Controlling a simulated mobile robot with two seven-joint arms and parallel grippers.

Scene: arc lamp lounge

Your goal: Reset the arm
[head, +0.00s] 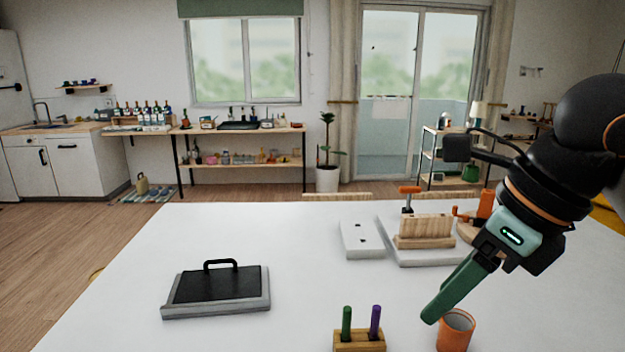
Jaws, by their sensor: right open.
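My right arm comes in from the right over the white table (300,280). Its gripper (432,314) has green fingers that point down and left. The jaws are open, with nothing seen between them. The fingertips are near the upper left of an orange cup (457,332); I cannot tell whether they touch it. My left gripper does not show.
A wooden holder (359,342) with green and purple sticks stands left of the cup. A dark-topped grey tray (216,290) with a black handle lies at the left. A white block (362,240) and a wooden clamp piece (425,229) stand behind. The table's middle is clear.

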